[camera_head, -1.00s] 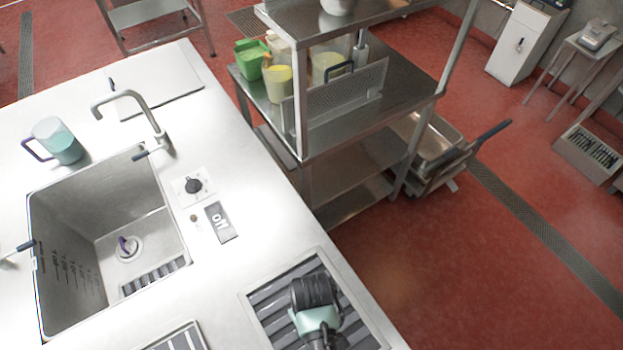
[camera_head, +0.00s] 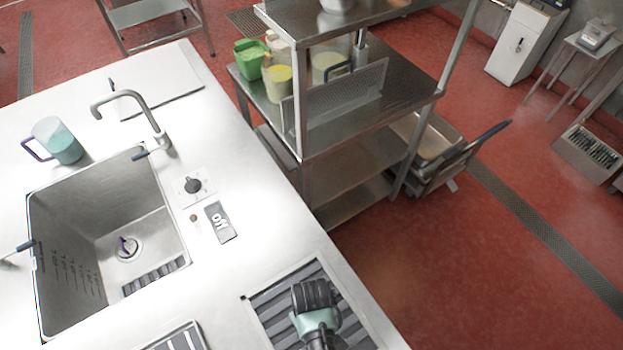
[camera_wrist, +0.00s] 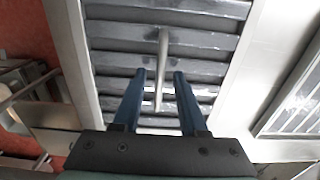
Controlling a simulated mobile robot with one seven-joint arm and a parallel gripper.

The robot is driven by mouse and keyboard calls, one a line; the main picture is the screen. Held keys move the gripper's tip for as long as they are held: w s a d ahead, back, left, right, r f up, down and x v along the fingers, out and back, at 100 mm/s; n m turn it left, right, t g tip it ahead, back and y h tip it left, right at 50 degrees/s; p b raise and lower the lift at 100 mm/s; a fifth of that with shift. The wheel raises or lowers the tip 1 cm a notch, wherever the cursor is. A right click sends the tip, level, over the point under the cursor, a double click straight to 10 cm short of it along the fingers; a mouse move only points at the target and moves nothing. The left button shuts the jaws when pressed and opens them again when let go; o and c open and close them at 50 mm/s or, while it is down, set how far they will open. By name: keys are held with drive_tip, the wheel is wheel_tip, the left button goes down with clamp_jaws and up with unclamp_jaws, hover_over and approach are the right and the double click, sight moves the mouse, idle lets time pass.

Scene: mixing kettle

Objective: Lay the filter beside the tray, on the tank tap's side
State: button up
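A grey slatted panel with a thin rod handle, which looks like the filter (camera_head: 268,312), lies within a pale rectangular border at the counter's front right. It fills the middle of the wrist view (camera_wrist: 200,45). My gripper (camera_wrist: 160,76) is above it, its two blue fingers open on either side of the rod, with a gap on each side. In the head view, my gripper (camera_head: 315,300) hides part of the panel and its own fingertips. The tank (camera_head: 100,240) is a sunken steel basin to the left; its curved tap (camera_head: 130,98) stands at its far edge. I cannot tell which part is the tray.
A second slatted panel (camera_head: 180,338) shows at the bottom, also at right in the wrist view (camera_wrist: 295,95). A control knob (camera_head: 193,186) and an "off" plate (camera_head: 220,222) lie between tank and filter. A jug (camera_head: 58,140) stands far left. A shelf rack (camera_head: 350,140) stands beyond the counter.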

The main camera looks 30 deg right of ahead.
drive_tip(key=shift+r, duration=0.1)
wheel_tip(320, 180, up, 12)
drive_tip(key=w+r+t+h, duration=0.2)
drive_tip(key=w+r+t, duration=0.6)
drive_tip(key=w+r, duration=0.85)
drive_tip(key=w+a+r+t, duration=0.1)
drive_tip(key=w+r+t, duration=0.25)
drive_tip(key=r, duration=0.45)
drive_tip(key=w+r+t, duration=0.2)
drive_tip(key=w+r, duration=0.2)
drive_tip(key=r, duration=0.4)
drive_tip(key=s+a+r+t, duration=0.2)
drive_tip(key=a+r+t, duration=0.15)
drive_tip(key=r, duration=0.85)
drive_tip(key=s+a+r+t, duration=0.15)
drive_tip(key=r+t, duration=0.35)
drive_tip(key=r, duration=0.7)
drive_tip(key=s+a+r+t, duration=0.1)
drive_tip(key=s+r+t, duration=0.1)
drive_tip(key=s+r, duration=0.2)
drive_tip(key=s+a+r+t+y, duration=0.1)
drive_tip(key=s+r, duration=0.4)
drive_tip(key=r, duration=0.5)
drive_tip(key=shift+s+a+t+y, duration=0.3)
drive_tip(key=shift+a+t, duration=0.35)
drive_tip(key=shift+t, duration=0.55)
